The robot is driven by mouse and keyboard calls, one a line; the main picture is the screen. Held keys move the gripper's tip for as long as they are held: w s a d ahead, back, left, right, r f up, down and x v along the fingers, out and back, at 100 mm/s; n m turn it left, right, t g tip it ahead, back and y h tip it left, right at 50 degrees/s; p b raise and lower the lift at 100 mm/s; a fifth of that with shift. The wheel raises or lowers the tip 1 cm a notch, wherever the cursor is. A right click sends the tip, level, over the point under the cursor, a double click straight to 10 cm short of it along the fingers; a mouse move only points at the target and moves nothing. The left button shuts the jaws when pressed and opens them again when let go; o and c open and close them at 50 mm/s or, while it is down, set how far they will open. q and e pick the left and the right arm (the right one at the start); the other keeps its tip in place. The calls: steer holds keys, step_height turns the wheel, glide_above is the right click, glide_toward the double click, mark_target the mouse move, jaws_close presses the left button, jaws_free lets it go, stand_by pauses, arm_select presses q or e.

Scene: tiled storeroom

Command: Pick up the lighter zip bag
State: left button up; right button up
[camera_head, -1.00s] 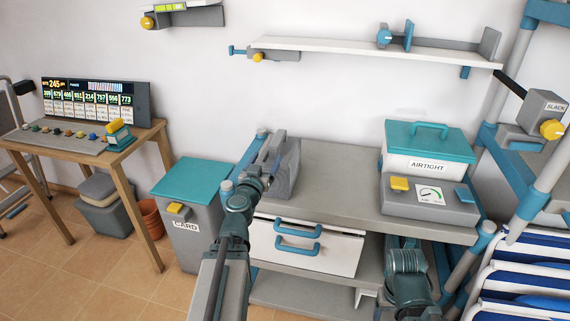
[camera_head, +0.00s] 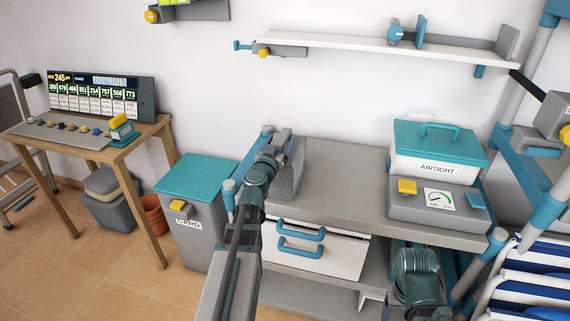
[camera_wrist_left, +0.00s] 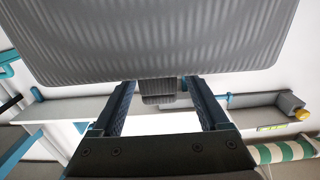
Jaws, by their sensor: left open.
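No zip bag can be made out in either view. My left gripper (camera_head: 279,146) is above the left end of the grey workbench (camera_head: 335,196), in front of a grey upright block (camera_head: 290,172). In the left wrist view its two dark fingers (camera_wrist_left: 160,88) are spread apart. A large grey ribbed surface (camera_wrist_left: 160,38) fills the top of that view, and a small grey piece shows between the fingertips. I cannot tell whether anything touches the fingers. Only a joint of my right arm shows at the lower right of the head view; its gripper is out of sight.
A teal-lidded bin (camera_head: 197,176) stands left of the bench. A wooden table (camera_head: 150,140) holds a display (camera_head: 101,97). The bench middle is clear.

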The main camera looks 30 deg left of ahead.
mark_target(283, 136)
arm_select(q)
steer(key=x, duration=0.3)
steer(key=shift+w+f, duration=0.1)
steer(key=shift+w, duration=0.05)
jaws_close()
stand_by(1.2)
